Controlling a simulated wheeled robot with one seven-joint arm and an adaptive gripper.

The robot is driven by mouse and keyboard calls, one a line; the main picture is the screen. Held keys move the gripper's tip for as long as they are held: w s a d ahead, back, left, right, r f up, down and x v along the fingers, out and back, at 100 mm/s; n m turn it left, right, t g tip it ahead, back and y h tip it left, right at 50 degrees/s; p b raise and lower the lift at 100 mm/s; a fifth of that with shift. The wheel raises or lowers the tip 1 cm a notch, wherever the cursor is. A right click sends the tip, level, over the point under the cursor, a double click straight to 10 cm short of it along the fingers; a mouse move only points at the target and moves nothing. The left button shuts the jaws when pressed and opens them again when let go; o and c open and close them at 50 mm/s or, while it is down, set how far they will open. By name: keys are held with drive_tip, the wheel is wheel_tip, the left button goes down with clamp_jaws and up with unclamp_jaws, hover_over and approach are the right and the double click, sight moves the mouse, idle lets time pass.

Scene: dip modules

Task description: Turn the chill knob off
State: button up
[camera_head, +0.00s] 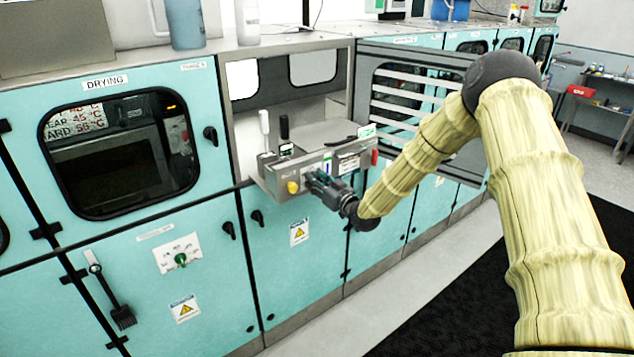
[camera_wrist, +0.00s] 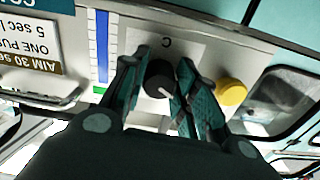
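A round black knob (camera_wrist: 159,78) with a pale pointer line sits on the grey panel (camera_wrist: 265,42), below a label with an upside-down "C" in the wrist view. My gripper (camera_wrist: 162,62) is at the panel, with one finger on each side of this knob. Its fingers are close to the knob's sides, but I cannot tell whether they press on it. In the head view my gripper (camera_head: 316,180) is at the panel's front and hides the black knob. Whether this knob is the chill knob cannot be read.
A yellow knob (camera_wrist: 232,93) is just right of my fingers in the wrist view, and left of my gripper in the head view (camera_head: 292,187). A blue-and-white scale strip (camera_wrist: 102,50) is left of the fingers. A red part (camera_head: 374,157) is at the panel's right end.

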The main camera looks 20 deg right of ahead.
drive_tip(key=shift+f+n+b, duration=0.15)
drive_tip(key=shift+n+b, duration=0.15)
drive_tip(key=shift+b, duration=0.45)
drive_tip(key=n+b, duration=0.1)
drive_tip(key=b, duration=0.2)
drive_tip(key=shift+f+n, duration=0.2)
drive_tip(key=shift+n, duration=0.2)
drive_tip(key=n+b, duration=0.3)
drive_tip(key=b, duration=0.2)
drive_tip(key=n+b, duration=0.4)
drive_tip(key=b, duration=0.1)
drive_tip(key=shift+r+b, duration=0.1)
drive_tip(key=shift+b, duration=0.3)
drive_tip(key=n+b, duration=0.2)
drive_tip(key=shift+d+r+b, duration=0.1)
drive_tip(key=shift+r+b, duration=0.05)
drive_tip(key=shift+b, duration=0.25)
drive_tip(key=shift+r+n, duration=0.1)
drive_tip(key=shift+n, duration=0.3)
drive_tip(key=o, duration=1)
drive_tip(key=v, duration=1.2)
